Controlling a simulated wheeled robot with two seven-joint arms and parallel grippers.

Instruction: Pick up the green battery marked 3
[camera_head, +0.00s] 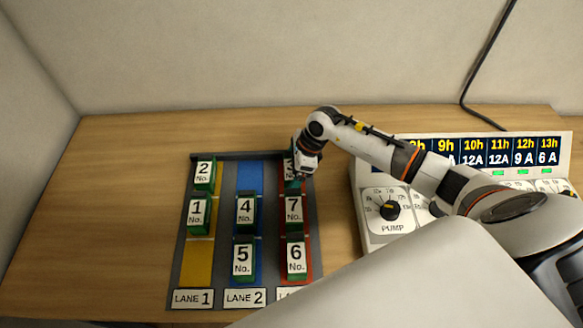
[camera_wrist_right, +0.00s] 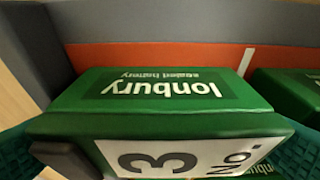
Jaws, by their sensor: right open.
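The green battery marked 3 (camera_wrist_right: 165,110) fills the middle of the right wrist view, its white "No. 3" label facing the camera and "lonbury sealed battery" on its top. In the head view it stands at the far end of the red lane (camera_head: 288,168), mostly hidden by my right gripper (camera_head: 300,172). In the right wrist view the open fingers of my right gripper (camera_wrist_right: 160,152) show at the lower left and lower right, one on each side of the battery. I cannot tell whether they touch it. My left gripper is not in view.
The lane rack (camera_head: 216,235) also holds battery 7 (camera_head: 294,210) and battery 6 (camera_head: 296,259) in the red lane, with batteries 4 and 5 in the blue lane and 1 and 2 in the yellow. A control panel (camera_head: 375,225) stands at the right. The table's left is clear.

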